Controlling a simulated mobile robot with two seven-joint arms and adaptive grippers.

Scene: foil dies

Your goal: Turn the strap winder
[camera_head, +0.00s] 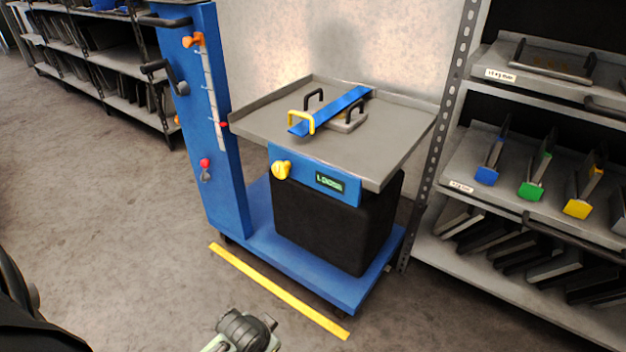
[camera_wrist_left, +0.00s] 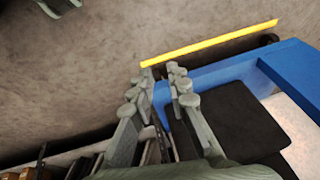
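The strap winder appears to be the yellow knob (camera_head: 281,170) on the left of the cart's blue front panel (camera_head: 308,180). Beside it a small green display (camera_head: 329,183) reads "LOOSE". A blue strap (camera_head: 345,102) with a yellow handle (camera_head: 301,122) lies across a grey die (camera_head: 348,124) with black handles on the tabletop. My left gripper (camera_head: 270,333) is low in the head view, well below the knob and apart from it. In the left wrist view its fingers (camera_wrist_left: 161,72) are apart and empty. What seems part of my right gripper shows at the upper left corner (camera_wrist_left: 60,4).
The cart has a blue base (camera_head: 258,215), a black box (camera_head: 330,225) and a blue column (camera_head: 190,110) with a black crank. A yellow floor line (camera_head: 280,291) lies before it. A die rack (camera_head: 530,180) stands close on the right. Floor is clear at left.

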